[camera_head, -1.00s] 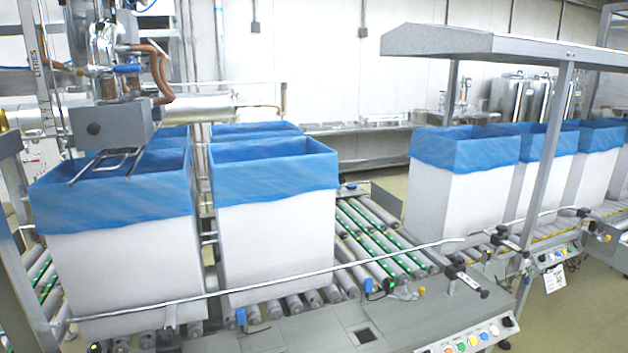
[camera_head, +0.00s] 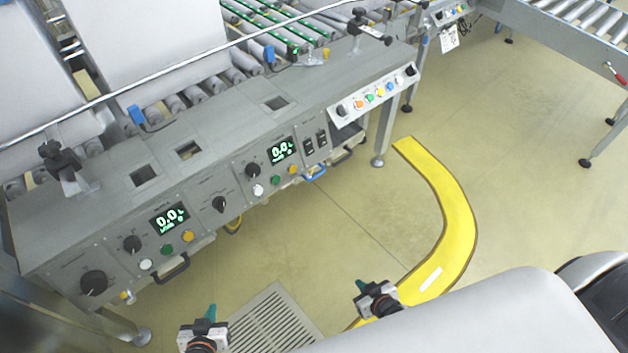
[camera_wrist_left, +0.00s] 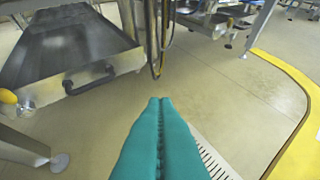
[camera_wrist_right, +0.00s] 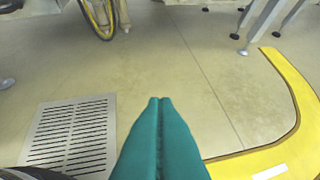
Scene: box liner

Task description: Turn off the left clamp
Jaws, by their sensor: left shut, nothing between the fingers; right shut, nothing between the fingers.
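A grey control console (camera_head: 108,213) runs along the conveyor in the head view. Its front panel carries a large black knob (camera_head: 94,283) at the far left, a smaller knob (camera_head: 132,244) beside the left green display (camera_head: 169,218), a middle knob (camera_head: 219,204) and another knob (camera_head: 252,170) by the right display (camera_head: 283,150). The panel labels are too small to read, so I cannot tell which control is the left clamp's. My left gripper (camera_head: 211,312) and right gripper (camera_head: 362,285) are low in front of the console, teal fingers shut and empty, touching nothing.
White, green and yellow buttons sit below each display. A sloped button panel (camera_head: 374,97) is at the console's right end. A floor grate (camera_head: 272,322) and a yellow floor strip (camera_head: 452,205) lie around the grippers. Floor between grippers and console is clear.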

